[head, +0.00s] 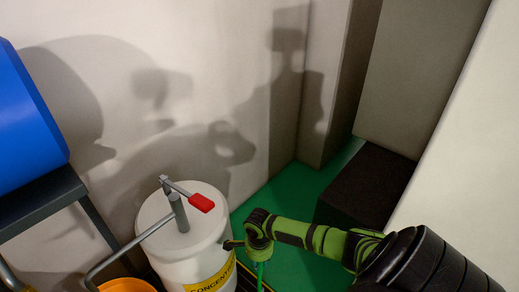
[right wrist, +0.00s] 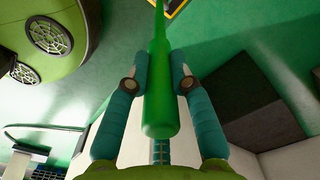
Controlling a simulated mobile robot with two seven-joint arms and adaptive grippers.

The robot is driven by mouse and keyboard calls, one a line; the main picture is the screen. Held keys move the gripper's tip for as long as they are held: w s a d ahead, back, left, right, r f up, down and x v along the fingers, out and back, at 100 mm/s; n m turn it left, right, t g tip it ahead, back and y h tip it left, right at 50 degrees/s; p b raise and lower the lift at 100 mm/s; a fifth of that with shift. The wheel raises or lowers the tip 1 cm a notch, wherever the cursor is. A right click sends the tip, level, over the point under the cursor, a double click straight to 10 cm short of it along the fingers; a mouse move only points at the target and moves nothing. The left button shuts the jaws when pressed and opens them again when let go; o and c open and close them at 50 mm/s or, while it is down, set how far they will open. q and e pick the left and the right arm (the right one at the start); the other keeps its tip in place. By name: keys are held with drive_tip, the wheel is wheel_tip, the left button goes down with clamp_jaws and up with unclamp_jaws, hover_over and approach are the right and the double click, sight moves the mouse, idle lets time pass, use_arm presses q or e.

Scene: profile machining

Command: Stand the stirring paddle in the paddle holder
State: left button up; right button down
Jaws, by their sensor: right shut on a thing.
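The stirring paddle's green handle (right wrist: 160,85) runs up the middle of the right wrist view, with its thick rounded end toward the camera. My right gripper (right wrist: 160,68) is shut on it, with a teal finger on each side. In the head view my right gripper (head: 258,243) is beside the white drum, and a short green piece of the paddle (head: 260,272) shows below it. The paddle's far end is out of view. I cannot make out the paddle holder in either view. My left gripper is not in view.
The white drum (head: 160,256) carries a grey pump with a red handle (head: 201,203). Its spout bends over an orange bucket (head: 127,286). A blue barrel (head: 25,125) lies on a dark stand at left. A dark block (head: 365,190) stands against the wall. Green floor (head: 285,205) is open between.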

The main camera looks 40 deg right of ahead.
sight(260, 270)
idle(0.4)
drive_tip(key=shift+p, duration=0.45)
idle(0.5)
drive_tip(key=shift+p, duration=0.4)
idle(0.4)
drive_tip(key=shift+p, duration=0.4)
drive_tip(key=shift+f+b, duration=1.9)
drive_tip(key=shift+f, duration=1.1)
drive_tip(key=shift+r+p, duration=0.1)
drive_tip(key=shift+p, duration=0.55)
idle(1.0)
idle(0.5)
